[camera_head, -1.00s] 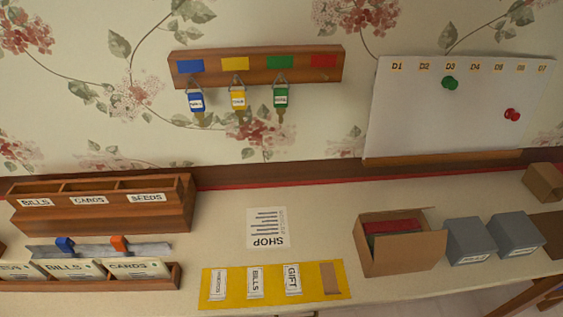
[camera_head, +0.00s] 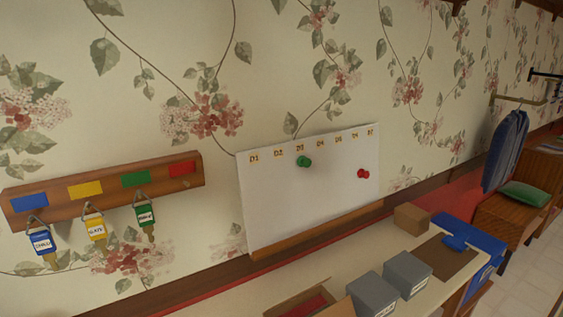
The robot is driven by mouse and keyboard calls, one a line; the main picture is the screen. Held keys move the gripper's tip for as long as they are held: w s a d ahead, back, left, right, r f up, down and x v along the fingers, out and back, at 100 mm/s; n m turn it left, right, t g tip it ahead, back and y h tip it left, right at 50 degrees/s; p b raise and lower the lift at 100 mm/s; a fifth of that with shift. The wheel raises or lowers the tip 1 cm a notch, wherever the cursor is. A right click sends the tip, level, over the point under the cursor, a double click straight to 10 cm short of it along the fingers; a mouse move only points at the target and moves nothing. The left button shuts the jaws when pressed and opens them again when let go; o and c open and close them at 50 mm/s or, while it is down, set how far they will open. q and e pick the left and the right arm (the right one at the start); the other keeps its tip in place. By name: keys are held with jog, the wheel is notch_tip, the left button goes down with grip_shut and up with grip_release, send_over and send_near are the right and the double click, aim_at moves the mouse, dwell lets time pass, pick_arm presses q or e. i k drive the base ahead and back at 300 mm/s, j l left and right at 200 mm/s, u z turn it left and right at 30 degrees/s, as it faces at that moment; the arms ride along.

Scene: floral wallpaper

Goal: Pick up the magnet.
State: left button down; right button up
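Two magnets are on the white board (camera_head: 285,205) on the wall. The green magnet (camera_head: 304,162) sits just below the D3 label. The red magnet (camera_head: 362,174) sits further right and a little lower, below the D6 and D7 labels. Both stick out from the board and nothing covers them. Neither of my grippers shows in the view.
A key rack (camera_head: 105,187) with three tagged keys hangs at the left. On the table below stand an open cardboard box (camera_head: 337,309), two grey boxes (camera_head: 372,294) (camera_head: 408,272) and a small brown box (camera_head: 411,217).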

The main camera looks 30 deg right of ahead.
aim_at(361, 174)
jog(key=l+z, duration=0.15)
jog(key=z, duration=1.2)
